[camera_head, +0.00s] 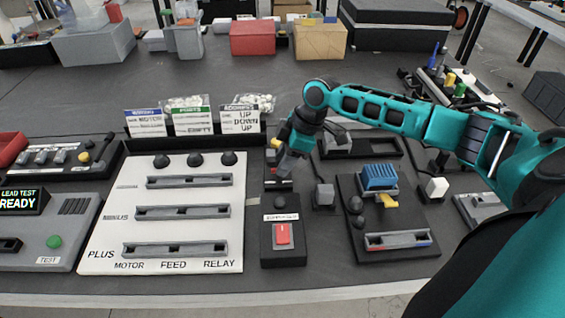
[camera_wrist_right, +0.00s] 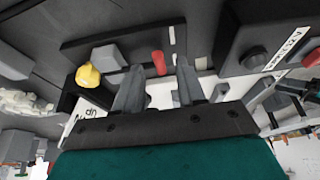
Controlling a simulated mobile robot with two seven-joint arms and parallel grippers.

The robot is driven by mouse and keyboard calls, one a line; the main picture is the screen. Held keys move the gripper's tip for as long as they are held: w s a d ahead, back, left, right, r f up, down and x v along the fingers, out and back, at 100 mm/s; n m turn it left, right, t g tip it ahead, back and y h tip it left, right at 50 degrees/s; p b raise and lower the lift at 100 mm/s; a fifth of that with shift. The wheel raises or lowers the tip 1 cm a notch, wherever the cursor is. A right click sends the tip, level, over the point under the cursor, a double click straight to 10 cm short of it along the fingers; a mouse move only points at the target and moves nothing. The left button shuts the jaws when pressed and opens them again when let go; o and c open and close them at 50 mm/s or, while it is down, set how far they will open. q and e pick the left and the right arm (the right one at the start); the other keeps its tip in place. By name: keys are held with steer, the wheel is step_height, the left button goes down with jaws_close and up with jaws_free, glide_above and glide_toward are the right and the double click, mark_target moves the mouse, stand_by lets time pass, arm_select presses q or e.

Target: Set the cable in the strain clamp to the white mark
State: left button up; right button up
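My right gripper (camera_head: 287,168) is above the dark fixture (camera_head: 272,186) behind the red-switch box, and hides part of it. In the right wrist view its two grey fingers (camera_wrist_right: 158,78) are apart. A short red piece (camera_wrist_right: 158,63), possibly the cable, shows between and beyond the fingertips; I cannot tell whether they touch it. White marks (camera_wrist_right: 172,36) lie on the dark plate beside it. A grey block (camera_wrist_right: 108,57) and a yellow knob (camera_wrist_right: 88,76) are on the same plate, possibly parts of the strain clamp. My left gripper is not in view.
The white board (camera_head: 165,215) with grey rails is left of my right gripper. The red-switch box (camera_head: 282,238) is in front. A dark panel with a blue block (camera_head: 379,177) is to the right. Labelled card bins (camera_head: 193,121) stand behind.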

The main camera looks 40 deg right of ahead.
steer(key=shift+w+a+f, duration=0.1)
steer(key=shift+a+f, duration=0.05)
steer(key=shift+f, duration=0.35)
jaws_close()
stand_by(0.4)
